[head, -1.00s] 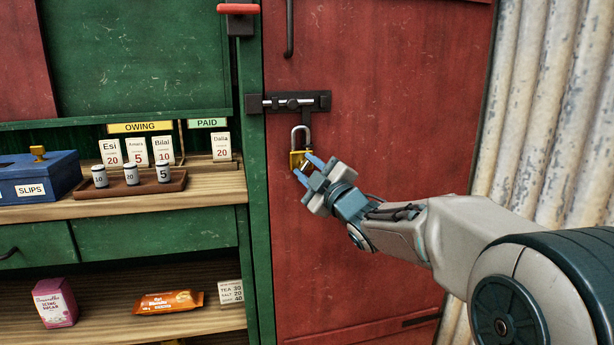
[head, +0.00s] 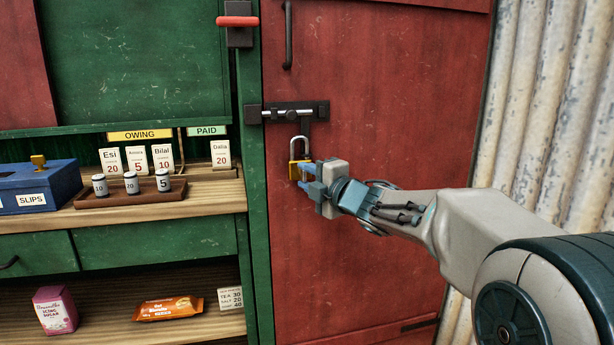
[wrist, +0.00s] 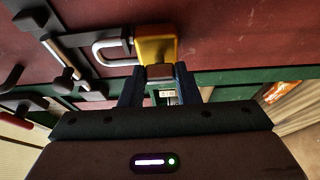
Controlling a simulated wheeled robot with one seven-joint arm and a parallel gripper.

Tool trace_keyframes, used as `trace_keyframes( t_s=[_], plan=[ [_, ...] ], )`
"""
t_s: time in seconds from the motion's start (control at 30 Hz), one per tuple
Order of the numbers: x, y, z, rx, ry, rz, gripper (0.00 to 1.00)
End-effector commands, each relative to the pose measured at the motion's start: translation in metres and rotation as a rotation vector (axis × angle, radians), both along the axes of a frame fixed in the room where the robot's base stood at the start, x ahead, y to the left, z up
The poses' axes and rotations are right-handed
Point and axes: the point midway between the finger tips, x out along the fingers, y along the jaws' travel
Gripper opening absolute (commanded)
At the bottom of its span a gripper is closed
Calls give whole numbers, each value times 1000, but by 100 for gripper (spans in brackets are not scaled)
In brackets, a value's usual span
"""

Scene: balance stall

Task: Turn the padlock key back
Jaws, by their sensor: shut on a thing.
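The brass padlock (head: 294,170) hangs by its grey shackle (head: 299,142) below the bolt on the red door. In the wrist view the yellow padlock body (wrist: 157,45) and the shackle (wrist: 108,48) lie just beyond my fingers. My gripper (head: 305,172) is at the padlock from the right, its blue fingers close beside the body. In the wrist view it is shut on the small padlock key (wrist: 159,72), which sits against the body. The fingers hide most of the key, and I cannot tell how far it is turned.
The sliding bolt (head: 295,113) is just above the padlock. A red-handled latch (head: 238,22) and a black door handle (head: 288,35) are higher up. Shelves at left hold a blue slips box (head: 38,188) and a weight tray (head: 130,198). Corrugated metal (head: 540,110) stands at right.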

Motion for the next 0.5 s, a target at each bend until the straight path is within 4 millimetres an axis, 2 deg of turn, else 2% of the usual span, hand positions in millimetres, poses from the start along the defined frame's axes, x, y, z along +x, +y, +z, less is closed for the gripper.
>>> trace_keyframes(
  t_s=[0.43, 0.47, 0.5],
  plan=[
    [0, 0, 0, -12, -3, 1, 6],
    [0, 1, 0, -12, -3, 1, 32],
    [0, 1, 0, -12, -3, 1, 43]
  ],
)
